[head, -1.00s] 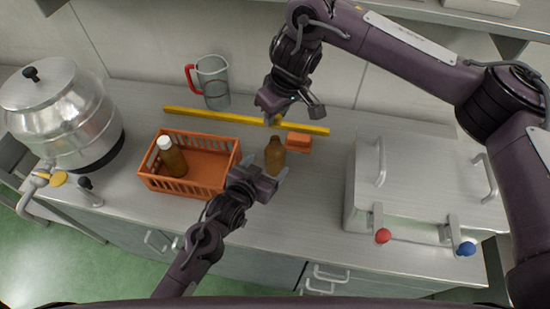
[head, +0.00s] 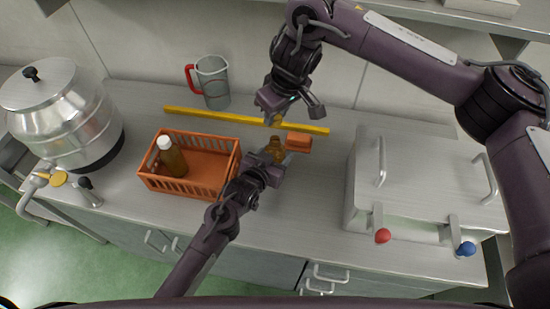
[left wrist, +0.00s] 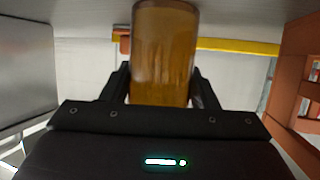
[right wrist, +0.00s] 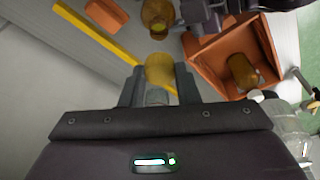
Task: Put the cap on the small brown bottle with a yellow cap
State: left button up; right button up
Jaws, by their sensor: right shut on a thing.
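The small brown bottle (head: 276,146) stands uncapped on the steel worktop, in the middle of the head view. It looms large in the left wrist view (left wrist: 165,55), and its open neck faces the right wrist view (right wrist: 157,17). My left gripper (head: 277,166) is low at the bottle, its fingers on either side of it; they look open, with any contact hard to make out. My right gripper (head: 271,115) is shut on the yellow cap (right wrist: 159,70), above and behind the bottle. The cap is mostly hidden by the gripper in the head view.
An orange crate (head: 205,190) with a white-capped brown bottle (head: 174,160) stands left. An orange block (head: 299,142) lies just right of the bottle, before a yellow strip (head: 200,115). A jug (head: 213,85), a steel pot (head: 65,115) and a lidded steel unit (head: 425,180) stand around.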

pick_arm(q)
jog(key=c, duration=0.9)
jog(key=shift+o, duration=0.2)
pick_arm(e)
send_over(275, 139)
jog(key=shift+s+d+f, duration=0.1)
jog(key=shift+s+f, duration=0.05)
jog(key=shift+f, duration=1.1)
jog(key=shift+s+d+f, duration=0.1)
jog(key=shift+f, duration=1.1)
jog(key=shift+f, duration=0.1)
jog(key=shift+f, duration=0.8)
jog(key=shift+f, duration=0.55)
pick_arm(q)
grip_shut()
pick_arm(e)
jog(key=m, duration=0.2)
jog(key=m+h, duration=0.1)
jog(key=m, duration=0.1)
jog(key=shift+a+m+t, duration=0.2)
jog(key=shift+m+t, duration=0.1)
jog(key=shift+m, duration=0.1)
jog(key=m+h, duration=0.1)
jog(key=m, duration=0.4)
jog(key=shift+a, duration=0.1)
